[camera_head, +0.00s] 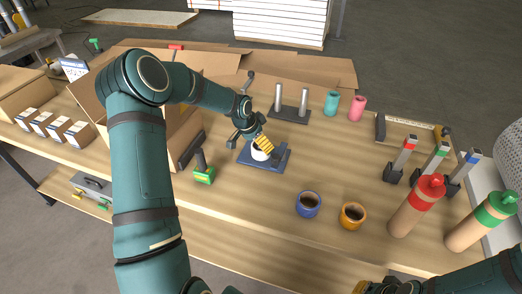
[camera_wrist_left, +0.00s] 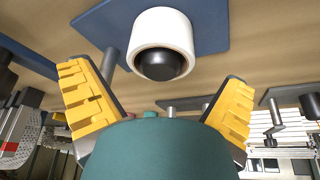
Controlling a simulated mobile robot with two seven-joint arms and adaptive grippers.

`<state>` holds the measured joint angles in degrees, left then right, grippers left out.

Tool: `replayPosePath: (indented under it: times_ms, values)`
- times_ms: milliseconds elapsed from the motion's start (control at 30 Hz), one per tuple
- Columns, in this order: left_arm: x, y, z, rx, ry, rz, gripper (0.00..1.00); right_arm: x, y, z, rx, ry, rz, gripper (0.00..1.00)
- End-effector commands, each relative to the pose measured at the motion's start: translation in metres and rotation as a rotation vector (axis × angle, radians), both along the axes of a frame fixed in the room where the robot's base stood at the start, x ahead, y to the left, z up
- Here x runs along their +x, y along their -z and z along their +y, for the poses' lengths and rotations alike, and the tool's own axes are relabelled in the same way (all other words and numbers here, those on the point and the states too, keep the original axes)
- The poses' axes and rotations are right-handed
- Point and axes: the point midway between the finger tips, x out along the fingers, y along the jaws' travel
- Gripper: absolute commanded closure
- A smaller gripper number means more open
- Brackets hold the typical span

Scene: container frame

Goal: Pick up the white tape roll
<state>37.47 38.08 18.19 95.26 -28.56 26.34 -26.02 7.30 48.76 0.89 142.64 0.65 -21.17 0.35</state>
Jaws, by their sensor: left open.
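The white tape roll (camera_head: 258,155) sits at the blue holder (camera_head: 278,163) on the wooden table, partly hidden by my left gripper in the head view. In the left wrist view the tape roll (camera_wrist_left: 160,22) shows as a white ring around a dark core, in front of a blue plate. My left gripper (camera_head: 263,143) is open and close to the roll. Its two yellow fingers (camera_wrist_left: 158,85) stand wide apart with nothing between them, and the roll lies just beyond their tips. Only a bit of my right gripper (camera_head: 376,287) shows at the bottom edge.
A blue mug (camera_head: 308,205) and an orange mug (camera_head: 352,215) stand right of the holder. Red-capped (camera_head: 417,205) and green-capped (camera_head: 482,220) bottles stand further right. A green-based tool (camera_head: 203,174) is left, and a stand with two grey posts (camera_head: 290,113) is behind.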

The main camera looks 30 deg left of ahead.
Motion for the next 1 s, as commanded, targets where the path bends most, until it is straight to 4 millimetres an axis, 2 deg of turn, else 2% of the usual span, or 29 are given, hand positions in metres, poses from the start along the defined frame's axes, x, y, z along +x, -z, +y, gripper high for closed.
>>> replayPosePath:
  times_ms: [100,233,367,567,600,667,733,767,800,1000]
  values:
    - [0.003,0.02,-0.002,-0.002,0.0,0.003,0.0,-0.001,0.002,0.0,0.0,-0.002,0.002,1.0]
    - [0.009,0.036,-0.004,-0.002,0.0,0.002,0.0,-0.001,0.004,0.0,0.0,-0.002,0.002,1.0]
    - [0.012,0.042,-0.004,-0.001,0.0,0.001,0.0,-0.001,0.004,0.0,0.0,-0.002,0.003,1.0]
    - [0.012,0.042,-0.004,0.0,-0.001,0.0,0.0,-0.002,0.004,0.0,0.0,-0.002,0.003,1.0]
    - [0.012,0.042,-0.004,0.0,-0.001,0.001,0.07,-0.002,0.004,0.0,0.0,-0.002,0.003,1.0]
    - [0.012,0.042,-0.004,0.0,-0.001,0.001,0.28,-0.001,0.004,0.0,0.0,-0.002,0.003,1.0]
    - [0.012,0.042,-0.004,0.0,-0.001,0.001,0.53,-0.001,0.004,0.0,0.0,-0.002,0.003,1.0]
    - [0.012,0.042,-0.004,0.0,-0.001,0.001,0.6,-0.001,0.004,0.0,0.0,-0.002,0.003,1.0]
    - [0.012,0.042,-0.004,0.0,-0.001,0.001,0.62,-0.001,0.004,0.0,0.0,-0.002,0.003,1.0]
    - [0.012,0.042,-0.004,0.0,-0.001,0.0,0.63,-0.001,0.004,0.0,0.0,-0.002,0.003,1.0]
